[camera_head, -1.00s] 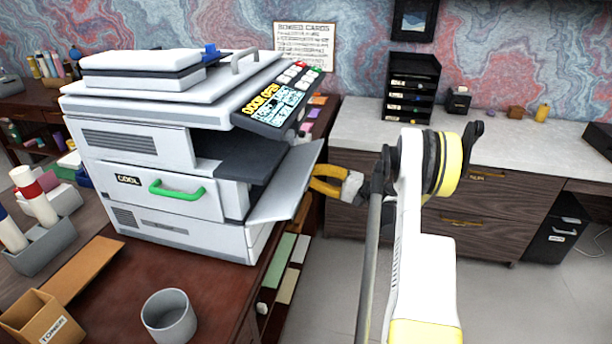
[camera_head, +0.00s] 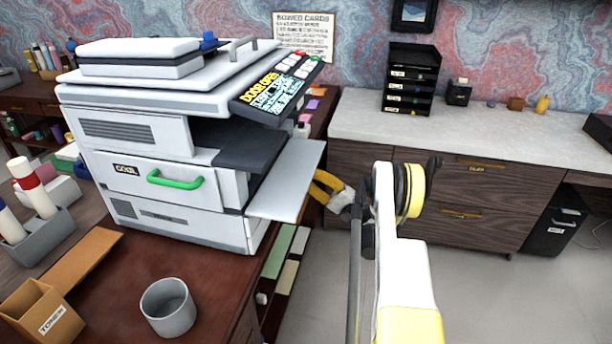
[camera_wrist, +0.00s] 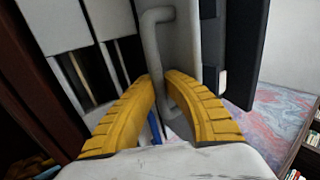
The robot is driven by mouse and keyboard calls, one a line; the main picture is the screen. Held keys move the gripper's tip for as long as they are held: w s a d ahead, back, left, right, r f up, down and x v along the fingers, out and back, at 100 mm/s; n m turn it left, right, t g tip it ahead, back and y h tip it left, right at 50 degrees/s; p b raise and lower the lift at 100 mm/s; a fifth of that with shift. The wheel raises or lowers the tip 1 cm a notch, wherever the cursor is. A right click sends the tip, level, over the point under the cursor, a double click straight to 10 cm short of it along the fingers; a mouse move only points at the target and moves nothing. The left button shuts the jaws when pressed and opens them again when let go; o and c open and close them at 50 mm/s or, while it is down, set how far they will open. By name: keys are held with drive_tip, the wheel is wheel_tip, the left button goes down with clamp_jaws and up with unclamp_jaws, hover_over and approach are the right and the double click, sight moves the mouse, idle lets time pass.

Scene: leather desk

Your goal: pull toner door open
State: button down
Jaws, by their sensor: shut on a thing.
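The printer (camera_head: 150,130) stands on the desk at the left. Its toner door (camera_head: 290,180) is a light grey panel that sticks out flat from the right side, with a dark opening behind it. My gripper (camera_head: 322,186) is at the door's outer right edge, its yellow fingers partly hidden behind the panel. In the wrist view my gripper (camera_wrist: 160,77) has its fingers on both sides of a pale bent handle (camera_wrist: 158,45). The fingers are shut on this handle. The exact contact at the fingertips is hard to see.
A grey cup (camera_head: 168,307) and a toner box (camera_head: 40,315) stand on the desk in front of the printer. A counter with drawers (camera_head: 465,125) runs along the back wall. The floor (camera_head: 310,290) to the right of the desk is clear.

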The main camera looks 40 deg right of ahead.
drive_tip(key=shift+s+d, duration=0.1)
drive_tip(key=c, duration=1.4)
unclamp_jaws()
drive_tip(key=shift+s+d, duration=0.1)
drive_tip(key=shift+d, duration=0.05)
drive_tip(key=v, duration=0.7)
drive_tip(key=shift+s+f, duration=0.15)
drive_tip(key=shift+f, duration=0.05)
